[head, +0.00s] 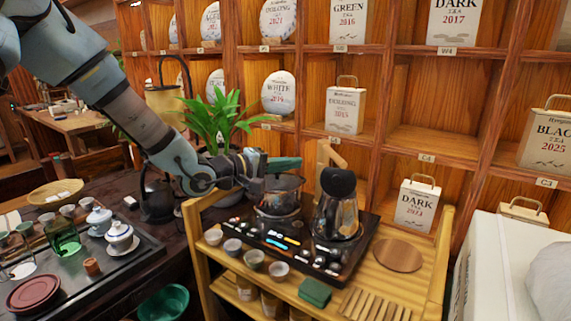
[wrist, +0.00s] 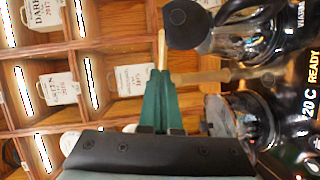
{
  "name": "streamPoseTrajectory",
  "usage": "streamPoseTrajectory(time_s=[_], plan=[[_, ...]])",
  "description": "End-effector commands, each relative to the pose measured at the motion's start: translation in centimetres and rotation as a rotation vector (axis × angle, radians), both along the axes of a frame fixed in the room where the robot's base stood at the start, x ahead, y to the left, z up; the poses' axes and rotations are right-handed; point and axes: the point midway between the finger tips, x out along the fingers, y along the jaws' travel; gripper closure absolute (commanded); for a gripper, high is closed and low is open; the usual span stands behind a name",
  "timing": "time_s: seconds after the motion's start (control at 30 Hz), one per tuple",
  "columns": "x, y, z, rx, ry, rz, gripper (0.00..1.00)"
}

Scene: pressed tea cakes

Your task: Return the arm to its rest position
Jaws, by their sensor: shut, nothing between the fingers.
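My arm reaches in from the upper left of the head view, over the dark tea table. My gripper (head: 288,163) is at the wooden cart's back left, just above a glass pot (head: 279,194) on the black heating unit (head: 262,233). Its green fingers are together and empty; they also show shut in the wrist view (wrist: 157,95). I cannot tell whether the fingers touch the pot. A second kettle (head: 337,212) with a black top stands to the right on the same unit.
A green plant (head: 219,122) stands close behind my forearm. The shelf wall (head: 387,50) with tea cakes and boxes rises behind the cart (head: 437,235). Small cups (head: 254,259) line the cart's front. A tea tray (head: 90,275) with gaiwans lies at left.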

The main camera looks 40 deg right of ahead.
Motion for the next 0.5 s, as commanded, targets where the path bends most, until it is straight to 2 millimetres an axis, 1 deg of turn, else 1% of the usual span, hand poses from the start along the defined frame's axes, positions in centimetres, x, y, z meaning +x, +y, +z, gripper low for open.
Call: streamPoseTrajectory(time_s=[0.27, 0.33, 0.37, 0.43, 0.47, 0.5], plan=[[-0.1, 0.3, 0.1, 0.001, 0.0, 0.0, 1.0], [0.3, 0.6, -0.2, 0.015, -0.014, 0.012, 1.0], [0.7, 0.9, -0.5, 0.029, -0.027, 0.022, 1.0], [2.3, 2.0, -1.5, 0.085, -0.083, 0.062, 1.0], [3.3, 2.8, -2.0, 0.12, -0.115, 0.085, 1.0], [4.8, 4.2, -3.0, 0.178, -0.163, 0.12, 1.0]])
